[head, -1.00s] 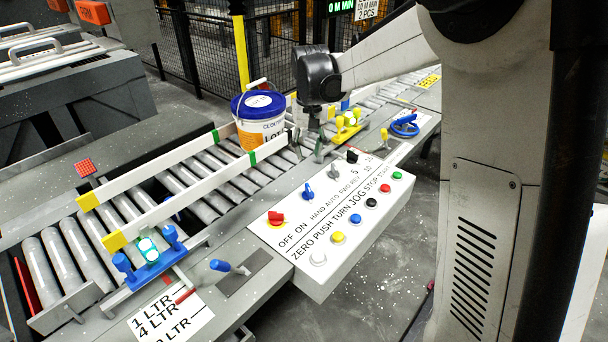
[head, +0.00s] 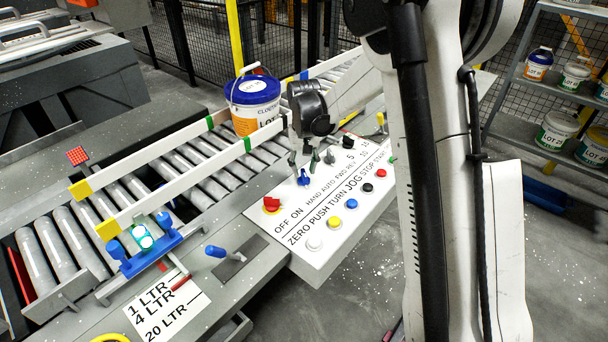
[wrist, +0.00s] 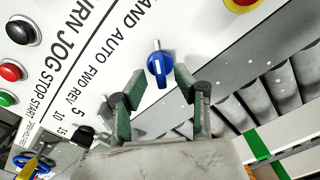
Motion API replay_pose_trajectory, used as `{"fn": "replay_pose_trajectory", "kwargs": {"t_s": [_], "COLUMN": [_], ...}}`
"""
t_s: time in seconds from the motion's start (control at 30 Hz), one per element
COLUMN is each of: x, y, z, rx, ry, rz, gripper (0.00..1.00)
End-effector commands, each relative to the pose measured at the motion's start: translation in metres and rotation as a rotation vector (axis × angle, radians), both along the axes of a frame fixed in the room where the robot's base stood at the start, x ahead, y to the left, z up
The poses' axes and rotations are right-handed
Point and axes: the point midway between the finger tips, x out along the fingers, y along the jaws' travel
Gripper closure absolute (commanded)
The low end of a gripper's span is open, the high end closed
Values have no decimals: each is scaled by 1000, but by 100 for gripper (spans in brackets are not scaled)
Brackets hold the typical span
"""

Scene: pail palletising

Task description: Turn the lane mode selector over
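The blue selector knob (head: 304,180) stands on the white control panel (head: 318,252) beside the HAND AUTO lettering. In the wrist view the blue knob (wrist: 159,66) shows a white pointer mark on its face. My gripper (head: 303,163) is just above the knob, pointing down at the panel. In the wrist view my gripper (wrist: 158,77) is open, with one green-padded finger on each side of the knob. I see gaps between the fingers and the knob. Part of the knob is hidden by the fingers in the head view.
A red knob (head: 271,203), a black knob (head: 347,142) and several push buttons share the panel. A blue-lidded pail (head: 253,100) stands on the roller conveyor behind. White guide rails (head: 180,147) run beside the panel. Shelves with pails (head: 555,132) stand at the right.

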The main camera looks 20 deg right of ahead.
Motion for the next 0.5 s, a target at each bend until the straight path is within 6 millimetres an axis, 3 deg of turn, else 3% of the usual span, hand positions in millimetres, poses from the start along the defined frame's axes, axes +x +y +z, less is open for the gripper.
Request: {"fn": "replay_pose_trajectory", "kwargs": {"t_s": [0.2,0.5], "x": [0,0], "y": [0,0], "z": [-21,-24], "rx": [0,0], "ry": [0,0], "rz": [0,0], "gripper": [71,71]}}
